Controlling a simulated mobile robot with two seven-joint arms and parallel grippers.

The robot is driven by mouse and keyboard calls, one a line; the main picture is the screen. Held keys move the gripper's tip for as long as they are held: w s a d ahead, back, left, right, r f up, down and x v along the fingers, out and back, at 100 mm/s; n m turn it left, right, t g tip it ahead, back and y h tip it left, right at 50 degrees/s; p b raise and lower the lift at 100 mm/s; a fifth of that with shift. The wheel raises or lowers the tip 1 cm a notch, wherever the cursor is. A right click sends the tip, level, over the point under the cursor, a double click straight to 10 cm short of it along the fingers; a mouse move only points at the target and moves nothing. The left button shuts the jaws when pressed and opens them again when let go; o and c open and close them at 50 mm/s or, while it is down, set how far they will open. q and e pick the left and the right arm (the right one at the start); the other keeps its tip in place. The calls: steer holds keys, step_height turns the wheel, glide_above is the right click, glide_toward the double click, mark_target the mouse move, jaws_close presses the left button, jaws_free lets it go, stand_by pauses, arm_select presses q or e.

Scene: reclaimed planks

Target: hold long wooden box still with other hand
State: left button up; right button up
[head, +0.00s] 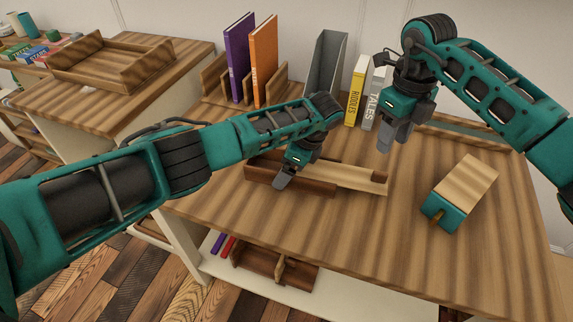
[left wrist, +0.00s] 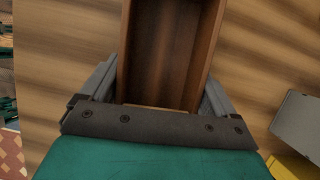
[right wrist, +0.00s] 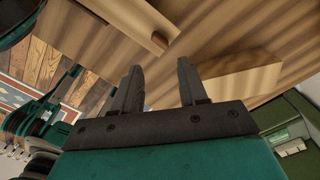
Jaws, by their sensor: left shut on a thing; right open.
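The long wooden box (head: 315,187) lies on the plank table, dark brown at its left part. A lighter flat wooden piece (head: 350,176) extends from it to the right and ends in a small dark block. My left gripper (head: 284,178) is shut on the box; the left wrist view shows the box (left wrist: 172,50) between its fingers, with an open, empty-looking inside. My right gripper (head: 388,140) is open and empty above the table, behind the light piece's right end. The right wrist view shows that end (right wrist: 150,35) beyond its fingers (right wrist: 160,68).
A pale wooden block with a teal end (head: 444,214) lies at the right. Purple (head: 238,60) and orange (head: 263,62) books, a grey holder (head: 326,65) and yellow (head: 356,92) and grey books stand at the back. The table's front right is clear.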

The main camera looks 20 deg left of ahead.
steer(key=shift+c, duration=0.3)
steer(key=c, duration=0.5)
steer(key=shift+w+d+f+n, duration=0.2)
steer(key=shift+d+n, duration=0.2)
steer(key=shift+n, duration=0.3)
jaws_close()
steer(key=s+d+f+n+t+y, duration=0.1)
steer(key=s+d+n+t+y, duration=0.15)
steer(key=d+n, duration=0.7)
steer(key=s+d+n+t+y, duration=0.2)
steer(key=d+n+y, duration=0.1)
steer(key=n, duration=1.4)
steer(key=x, duration=1)
steer(key=shift+s+a+f, duration=0.1)
steer(key=shift+s+a, duration=0.1)
steer(key=shift+a, duration=0.1)
steer(key=a, duration=0.2)
steer(key=shift+a, duration=0.95)
